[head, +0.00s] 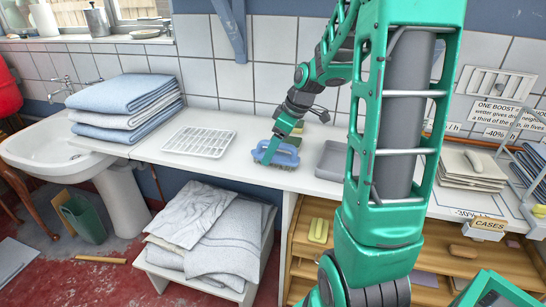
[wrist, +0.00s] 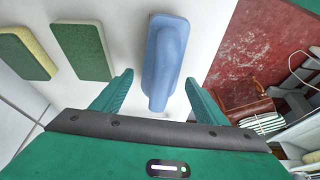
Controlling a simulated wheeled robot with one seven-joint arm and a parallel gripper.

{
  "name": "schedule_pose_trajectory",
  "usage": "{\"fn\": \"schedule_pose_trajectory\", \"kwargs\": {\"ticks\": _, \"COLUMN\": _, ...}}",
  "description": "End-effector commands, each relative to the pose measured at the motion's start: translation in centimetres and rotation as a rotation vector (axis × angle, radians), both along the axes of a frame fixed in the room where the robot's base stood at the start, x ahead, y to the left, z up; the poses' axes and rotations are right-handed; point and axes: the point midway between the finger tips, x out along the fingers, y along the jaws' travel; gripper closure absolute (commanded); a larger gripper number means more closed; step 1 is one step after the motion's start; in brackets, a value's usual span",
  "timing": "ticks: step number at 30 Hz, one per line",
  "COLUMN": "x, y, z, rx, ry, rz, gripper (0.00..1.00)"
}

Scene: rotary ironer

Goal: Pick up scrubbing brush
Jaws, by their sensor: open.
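The scrubbing brush (head: 276,154) has a blue body and lies on the white counter near its front edge. In the wrist view the brush (wrist: 163,55) shows from above as a long blue shape, its near end in the gap between my fingers. My gripper (head: 283,137) points down just over the brush in the head view. Its green fingers (wrist: 159,78) are apart, one on each side of the brush's near end in the wrist view. I cannot tell whether either finger touches it. The brush's underside is mostly hidden.
Two green scouring sponges (wrist: 80,52) lie left of the brush in the wrist view. A white rack (head: 199,142) and folded towels (head: 125,100) are to the left on the counter. A grey tray (head: 332,160) stands close on the right. Red floor lies beyond the front edge.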

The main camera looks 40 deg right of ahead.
Motion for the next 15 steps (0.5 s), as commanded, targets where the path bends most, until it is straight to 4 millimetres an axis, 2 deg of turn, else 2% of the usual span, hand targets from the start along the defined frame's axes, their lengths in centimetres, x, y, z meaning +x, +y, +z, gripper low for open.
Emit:
{"fn": "schedule_pose_trajectory", "kwargs": {"ticks": 3, "x": 0.4, "y": 0.4, "z": -1.6, "rx": 0.002, "ry": 0.004, "rz": 0.001, "gripper": 0.33}}
{"fn": "schedule_pose_trajectory", "kwargs": {"ticks": 6, "x": 0.7, "y": 0.5, "z": -2.3, "rx": 0.001, "ry": 0.002, "rz": -0.001, "gripper": 0.33}}
{"fn": "schedule_pose_trajectory", "kwargs": {"ticks": 14, "x": 0.8, "y": 0.5, "z": -2.4, "rx": 0.0, "ry": 0.0, "rz": 0.0, "gripper": 0.33}}
{"fn": "schedule_pose_trajectory", "kwargs": {"ticks": 15, "x": 0.8, "y": 0.5, "z": -2.4, "rx": 0.0, "ry": 0.0, "rz": 0.0, "gripper": 0.4}}
